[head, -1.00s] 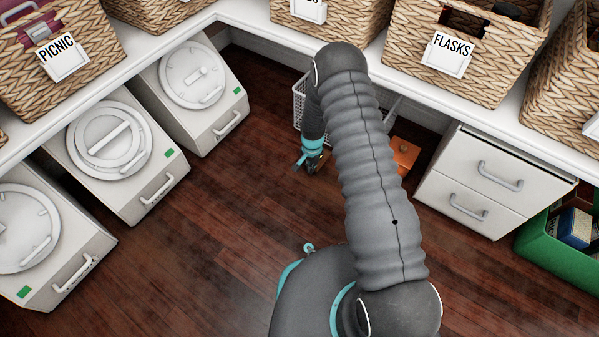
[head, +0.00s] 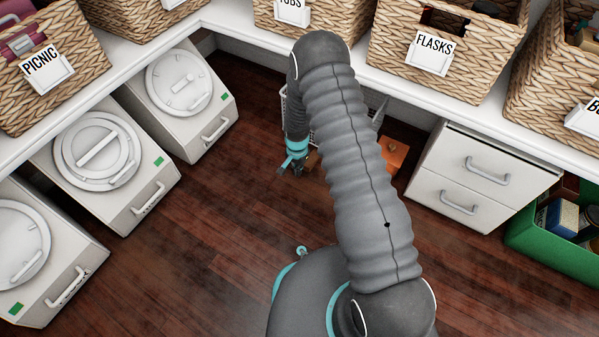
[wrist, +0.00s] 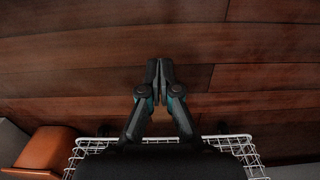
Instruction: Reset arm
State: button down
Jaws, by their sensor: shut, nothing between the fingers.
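My gripper (wrist: 159,70) is shut and empty in the wrist view, its fingertips together over bare dark wood floor. In the head view my gripper (head: 290,171) hangs at the end of my bent grey arm, in front of a white wire basket (head: 285,105). The arm hides much of that basket. The basket's rim (wrist: 235,140) also shows at the bottom of the wrist view, behind the gripper.
An orange box (head: 394,152) stands right of the basket. White drawers (head: 470,180) and a green crate (head: 555,245) are at right. Several white machines with round lids (head: 97,150) line the left. Labelled wicker baskets (head: 500,50) stand on the shelf. Open floor lies at centre left.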

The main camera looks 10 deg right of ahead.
notch_tip(320, 180, up, 6)
jog(key=shift+r+p, duration=0.2)
jog(key=shift+p, duration=0.15)
jog(key=s+d+r+n+g, duration=0.15)
jog(key=s+n, duration=0.25)
jog(key=s, duration=0.4)
jog(key=s+d+r+n+t+p, duration=0.1)
jog(key=s+r, duration=0.6)
jog(key=r, duration=1)
jog(key=s+d+r+n+t+p, duration=0.1)
jog(key=s+d+r+t+p, duration=0.2)
jog(key=s+r, duration=0.5)
jog(key=s+d+r+n+t+p, duration=0.1)
jog(key=s+r, duration=0.6)
jog(key=r, duration=2.1)
jog(key=d+t+p, duration=0.1)
jog(key=t+p, duration=0.1)
jog(key=shift+s+d+n+p, duration=0.3)
jog(key=shift+d+p, duration=0.05)
jog(key=shift+d, duration=0.05)
